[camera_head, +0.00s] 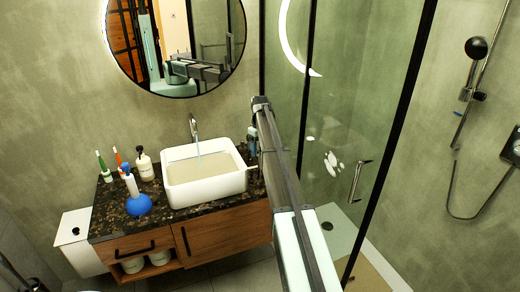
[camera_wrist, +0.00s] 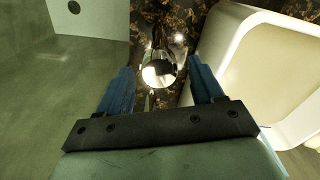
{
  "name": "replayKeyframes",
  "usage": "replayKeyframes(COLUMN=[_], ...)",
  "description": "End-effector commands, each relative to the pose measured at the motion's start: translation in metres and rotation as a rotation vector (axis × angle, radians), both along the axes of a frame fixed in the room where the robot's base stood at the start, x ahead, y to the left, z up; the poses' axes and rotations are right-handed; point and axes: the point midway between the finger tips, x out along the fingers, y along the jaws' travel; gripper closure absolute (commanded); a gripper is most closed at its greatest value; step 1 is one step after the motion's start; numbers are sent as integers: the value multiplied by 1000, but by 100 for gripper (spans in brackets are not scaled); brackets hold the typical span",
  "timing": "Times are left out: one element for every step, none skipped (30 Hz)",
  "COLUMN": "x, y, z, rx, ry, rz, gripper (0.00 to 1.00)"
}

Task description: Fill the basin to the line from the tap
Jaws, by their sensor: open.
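The white basin (camera_head: 205,192) stands on the dark stone counter, with a pale beige surface inside. My gripper (camera_head: 252,143) is just right of the basin, partly hidden by my arm. In the wrist view my gripper (camera_wrist: 158,67) has its blue fingers apart, with a shiny rounded metal piece (camera_wrist: 158,74) showing between them; contact is unclear. The basin's wall (camera_wrist: 228,52) is right of the fingers.
A glass shower screen (camera_head: 335,120) with a handle (camera_head: 358,180) stands right of the counter. A round mirror (camera_head: 175,45) hangs above.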

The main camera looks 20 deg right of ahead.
Motion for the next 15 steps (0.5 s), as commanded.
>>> replayKeyframes(x=[0, 0, 0, 0, 0, 0, 0, 0, 0, 0, 0, 0, 0, 0, 0], y=[0, 0, 0, 0, 0, 0, 0, 0, 0, 0, 0, 0, 0, 0, 0], z=[-2, -3, -3, -4, -4, -4, -4, -4, -4, -4, -4, -4, -4, -4, -3], rx=[0, 0, 0, 0, 0, 0, 0, 0, 0, 0, 0, 0, 0, 0, 0], ry=[0, 0, 0, 0, 0, 0, 0, 0, 0, 0, 0, 0, 0, 0, 0], rz=[0, 0, 0, 0, 0, 0, 0, 0, 0, 0, 0, 0, 0, 0, 0], gripper=[33, 33, 33, 33, 33, 33, 33, 33, 33, 33, 34, 38, 41, 44, 48])
